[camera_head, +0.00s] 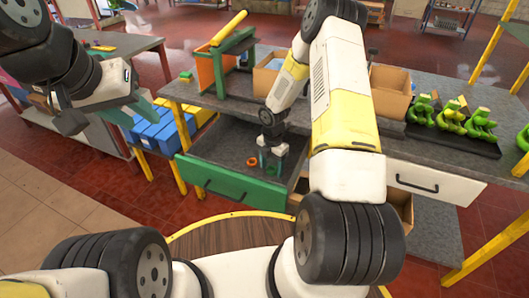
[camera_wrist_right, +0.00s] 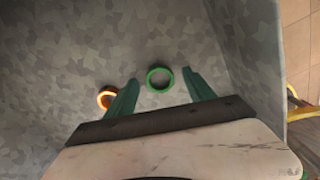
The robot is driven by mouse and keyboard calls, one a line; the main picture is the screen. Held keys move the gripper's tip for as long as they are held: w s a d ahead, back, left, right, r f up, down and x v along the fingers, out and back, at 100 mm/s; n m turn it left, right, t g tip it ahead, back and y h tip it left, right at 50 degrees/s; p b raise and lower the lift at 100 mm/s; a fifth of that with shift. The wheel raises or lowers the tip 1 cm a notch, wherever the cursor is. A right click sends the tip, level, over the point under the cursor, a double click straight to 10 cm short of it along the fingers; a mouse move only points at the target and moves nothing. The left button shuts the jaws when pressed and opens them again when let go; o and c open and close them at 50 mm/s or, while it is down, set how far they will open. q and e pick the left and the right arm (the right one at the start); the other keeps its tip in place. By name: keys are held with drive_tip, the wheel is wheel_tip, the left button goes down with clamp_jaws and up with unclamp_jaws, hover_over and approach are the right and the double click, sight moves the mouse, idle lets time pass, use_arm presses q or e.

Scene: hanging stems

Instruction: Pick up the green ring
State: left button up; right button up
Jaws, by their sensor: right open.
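The green ring (camera_wrist_right: 151,87) lies flat on the mottled grey floor of the open drawer (camera_head: 215,147), seen in the right wrist view. My right gripper (camera_wrist_right: 160,80) is open, with its two green fingers apart on either side of the ring in that view. No contact with the ring shows. In the head view my right gripper (camera_head: 271,162) reaches down into the drawer and the green ring is hard to make out beside it. My left gripper (camera_head: 132,112) hangs at the upper left, away from the drawer; its jaw opening is unclear.
An orange ring (camera_wrist_right: 101,95) lies just left of my right gripper's left finger. The drawer's green front (camera_head: 228,185) and side walls surround the area. Cardboard boxes (camera_head: 391,91) and a rack of green items (camera_head: 453,137) stand on the worktop. Blue bins (camera_head: 160,135) are at left.

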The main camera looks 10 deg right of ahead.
clamp_jaws()
drive_tip(key=shift+r, duration=0.1)
